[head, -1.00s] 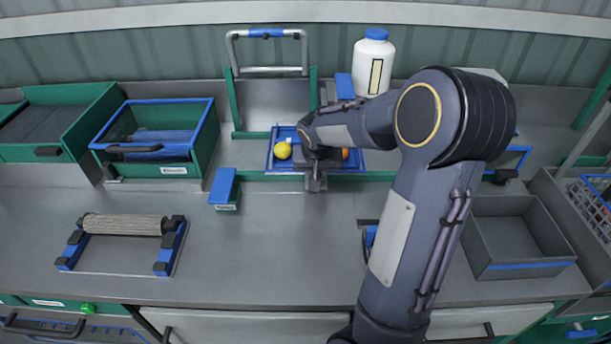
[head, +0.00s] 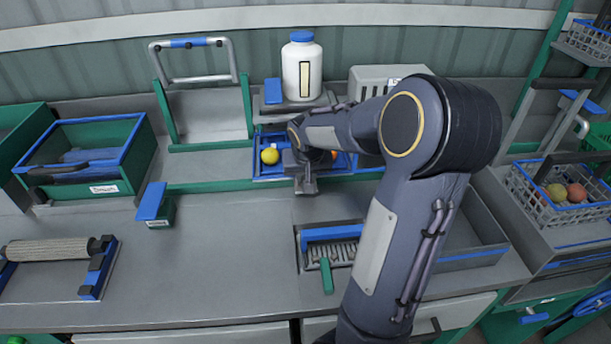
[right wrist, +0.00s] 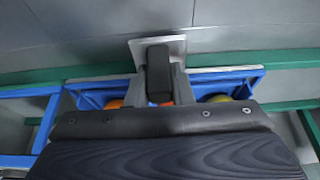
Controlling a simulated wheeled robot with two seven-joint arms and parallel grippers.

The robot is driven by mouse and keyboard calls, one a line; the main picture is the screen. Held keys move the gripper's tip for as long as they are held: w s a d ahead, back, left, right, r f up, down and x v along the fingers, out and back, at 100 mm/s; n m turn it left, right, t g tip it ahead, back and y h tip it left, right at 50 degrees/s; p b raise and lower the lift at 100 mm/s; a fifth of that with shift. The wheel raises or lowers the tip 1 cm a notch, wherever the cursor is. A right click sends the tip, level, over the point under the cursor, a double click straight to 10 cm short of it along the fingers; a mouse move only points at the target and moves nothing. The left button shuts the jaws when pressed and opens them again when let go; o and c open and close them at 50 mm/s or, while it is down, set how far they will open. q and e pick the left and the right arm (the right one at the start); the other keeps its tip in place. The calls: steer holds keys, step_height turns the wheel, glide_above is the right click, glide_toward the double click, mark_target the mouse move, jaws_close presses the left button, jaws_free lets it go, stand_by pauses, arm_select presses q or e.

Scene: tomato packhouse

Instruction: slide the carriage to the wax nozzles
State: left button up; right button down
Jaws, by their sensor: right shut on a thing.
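The carriage (head: 270,172) is a blue tray on the green rail, with a yellow fruit (head: 270,156) at its left end and an orange one partly hidden. My right gripper (head: 305,185) is shut on its handle at the front; in the right wrist view the dark handle (right wrist: 158,70) stands between the fingers, with the blue tray (right wrist: 230,82) around it. A white bottle with a blue cap (head: 302,70) stands on a grey housing directly behind the carriage. Nozzles themselves I cannot make out. My left gripper is not in view.
The green rail (head: 215,186) runs along the bench, with a blue-topped block (head: 152,202) in front of it at left. A metal hoop frame (head: 195,62) stands behind. A brush unit (head: 335,245) and a wire basket of fruit (head: 560,190) lie to the right.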

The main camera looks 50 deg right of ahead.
steer(key=c, duration=1.3)
jaws_free()
steer(key=v, duration=0.7)
steer(key=shift+s+a+r, duration=0.1)
steer(key=shift+s+r, duration=0.05)
steer(key=shift+r, duration=0.2)
steer(key=s+a+n+y, duration=0.2)
steer(key=s+a, duration=0.3)
steer(key=a, duration=0.3)
steer(key=s+a+f+n+t+y, duration=0.1)
steer(key=s+a+n+y, duration=0.1)
steer(key=s+a, duration=0.3)
steer(key=s+a+n+t+y, duration=0.1)
steer(key=s+a, duration=0.4)
steer(key=a, duration=0.6)
steer(key=shift+s+a+f+n+y+p, duration=0.1)
steer(key=shift+s+f+n+y+p, duration=0.25)
steer(key=shift+n+y, duration=0.4)
steer(key=shift+c, duration=0.5)
